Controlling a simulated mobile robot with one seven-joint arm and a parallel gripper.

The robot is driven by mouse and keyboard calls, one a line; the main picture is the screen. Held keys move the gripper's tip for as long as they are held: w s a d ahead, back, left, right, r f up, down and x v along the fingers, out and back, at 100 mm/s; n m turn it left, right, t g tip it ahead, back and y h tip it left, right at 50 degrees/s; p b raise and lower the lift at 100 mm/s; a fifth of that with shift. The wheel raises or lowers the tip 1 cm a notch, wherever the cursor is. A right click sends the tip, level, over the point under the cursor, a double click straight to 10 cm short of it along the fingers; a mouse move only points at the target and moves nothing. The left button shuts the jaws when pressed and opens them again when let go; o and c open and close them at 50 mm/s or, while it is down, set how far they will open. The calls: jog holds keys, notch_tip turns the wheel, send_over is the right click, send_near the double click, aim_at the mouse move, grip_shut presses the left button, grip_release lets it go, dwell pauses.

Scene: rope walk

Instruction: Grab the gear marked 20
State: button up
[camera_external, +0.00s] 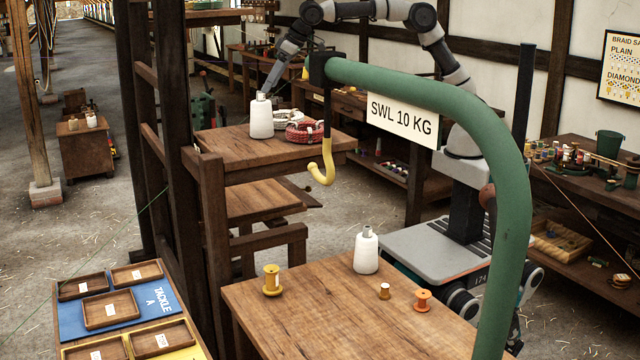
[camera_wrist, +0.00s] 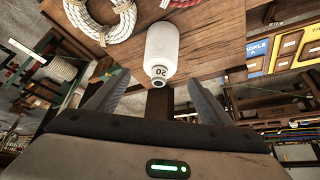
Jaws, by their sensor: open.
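A white bottle-shaped piece of gear (camera_wrist: 162,45) stands on the raised wooden table. Its dark mark shows upside down in the wrist view and appears to read 20. It also shows in the external view (camera_external: 261,121), near the table's left end. My gripper (camera_wrist: 157,92) is open and empty. Its two fingers are spread to either side of the bottle's narrow top, which lies just beyond the fingertips. In the external view my gripper (camera_external: 268,87) is close by the bottle's top; contact cannot be told. A second white bottle (camera_external: 366,253) stands on the front table, its mark unreadable.
A white rope coil (camera_external: 288,116) and a red one (camera_external: 307,131) lie right of the bottle. A yellow hook (camera_external: 324,165) hangs from a green curved bar (camera_external: 450,98) in front. Spools (camera_external: 272,281) stand on the front table (camera_external: 320,320). Dark posts rise at left.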

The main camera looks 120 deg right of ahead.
jog(key=shift+c, duration=0.4)
jog(key=c, duration=0.7)
jog(key=shift+o, duration=0.2)
